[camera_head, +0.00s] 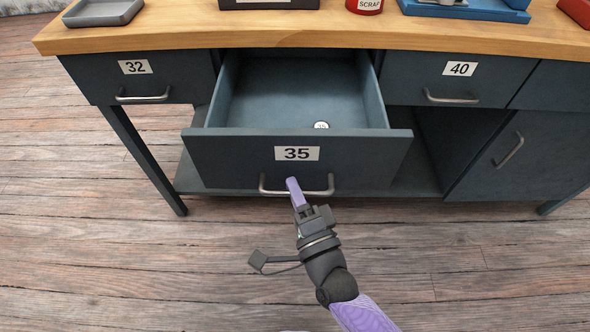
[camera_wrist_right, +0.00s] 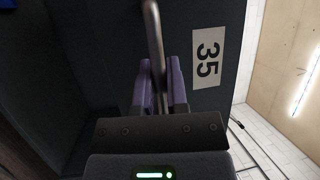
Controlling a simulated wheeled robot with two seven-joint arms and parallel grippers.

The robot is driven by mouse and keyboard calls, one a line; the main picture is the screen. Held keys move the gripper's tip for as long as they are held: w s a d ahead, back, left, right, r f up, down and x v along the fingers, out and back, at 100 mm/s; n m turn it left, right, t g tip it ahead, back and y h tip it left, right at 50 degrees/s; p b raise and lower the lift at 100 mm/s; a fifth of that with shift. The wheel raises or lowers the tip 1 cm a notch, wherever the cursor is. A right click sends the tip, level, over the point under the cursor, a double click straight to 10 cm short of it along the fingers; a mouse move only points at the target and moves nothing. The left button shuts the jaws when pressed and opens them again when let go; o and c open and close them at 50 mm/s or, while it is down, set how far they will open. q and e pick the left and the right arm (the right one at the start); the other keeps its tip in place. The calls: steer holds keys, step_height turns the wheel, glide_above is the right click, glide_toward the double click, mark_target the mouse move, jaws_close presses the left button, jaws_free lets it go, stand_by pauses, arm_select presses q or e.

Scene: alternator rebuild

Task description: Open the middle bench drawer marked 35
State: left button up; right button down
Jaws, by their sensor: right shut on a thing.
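The middle drawer marked 35 (camera_head: 235,158) is pulled well out from the bench, and its inside shows. A small round piece with a white label (camera_head: 321,125) lies inside near the drawer front. My right gripper (camera_head: 293,186) is shut on the drawer's metal bar handle (camera_head: 318,192), left of its middle. The right wrist view shows the purple fingers (camera_wrist_right: 160,88) on both sides of the handle (camera_wrist_right: 154,40), with the 35 label (camera_wrist_right: 208,57) beside them. My left gripper is in neither view.
Drawer 32 (camera_head: 150,72) at left and drawer 40 (camera_head: 455,75) at right are shut. A cabinet door (camera_head: 520,150) is at far right. The wooden benchtop (camera_head: 310,30) holds a grey tray (camera_head: 103,12), a red SCRAP container (camera_head: 364,6) and a blue tray (camera_head: 465,10). The plank floor in front is clear.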

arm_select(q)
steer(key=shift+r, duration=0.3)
arm_select(e)
steer(key=shift+s, duration=1.1)
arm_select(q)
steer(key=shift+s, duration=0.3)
arm_select(e)
steer(key=c, duration=0.6)
jaws_free()
steer(key=shift+c, duration=0.2)
arm_select(q)
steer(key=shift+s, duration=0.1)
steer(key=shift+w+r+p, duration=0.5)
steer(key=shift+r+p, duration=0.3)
steer(key=shift+p, duration=0.25)
arm_select(e)
steer(key=v, duration=1)
